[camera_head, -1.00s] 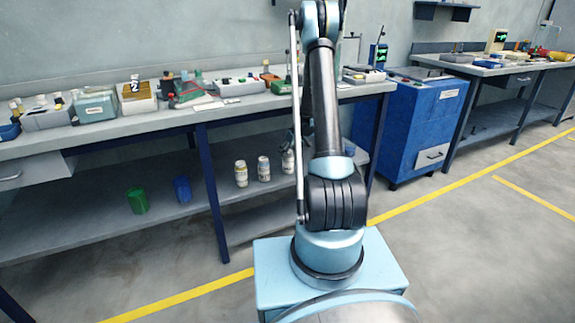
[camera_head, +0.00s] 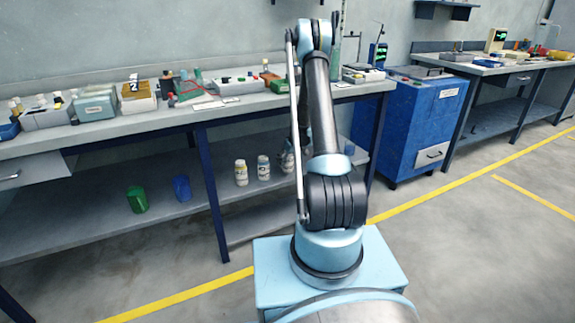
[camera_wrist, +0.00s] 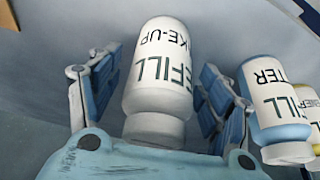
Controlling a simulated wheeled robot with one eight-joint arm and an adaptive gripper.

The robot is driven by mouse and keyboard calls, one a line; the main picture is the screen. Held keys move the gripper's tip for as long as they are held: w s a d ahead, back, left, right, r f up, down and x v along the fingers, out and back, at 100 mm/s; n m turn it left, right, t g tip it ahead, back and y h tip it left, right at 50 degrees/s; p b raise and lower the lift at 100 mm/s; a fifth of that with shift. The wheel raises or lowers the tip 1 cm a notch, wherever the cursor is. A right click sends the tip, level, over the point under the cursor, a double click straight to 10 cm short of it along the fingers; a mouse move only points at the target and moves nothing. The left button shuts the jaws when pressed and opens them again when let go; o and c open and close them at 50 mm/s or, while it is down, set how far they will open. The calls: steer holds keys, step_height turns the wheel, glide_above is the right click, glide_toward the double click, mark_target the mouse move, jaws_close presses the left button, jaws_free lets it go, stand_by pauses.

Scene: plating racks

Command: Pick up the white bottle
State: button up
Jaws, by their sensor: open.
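The white bottle (camera_wrist: 160,70) fills the middle of the wrist view, its "REFILL MAKE-UP" lettering upside down and its narrower neck end toward my palm. My gripper (camera_wrist: 160,75) is open, with one blue finger on each side of the bottle. A small gap shows on the left; on the right the finger is very close, and I cannot tell if it touches. In the head view a white bottle (camera_head: 288,162) stands on the lower shelf, partly hidden by my arm. My gripper is not clearly visible there.
Another bottle (camera_wrist: 272,105) with a blue band stands close to the right finger, and a yellowish one (camera_wrist: 309,105) is beyond it. The lower shelf (camera_head: 100,230) also holds a green cup (camera_head: 137,199) and a blue cup (camera_head: 182,188). The bench top (camera_head: 150,122) is above.

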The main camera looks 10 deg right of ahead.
steer(key=c, duration=1.4)
steer(key=shift+r, duration=0.15)
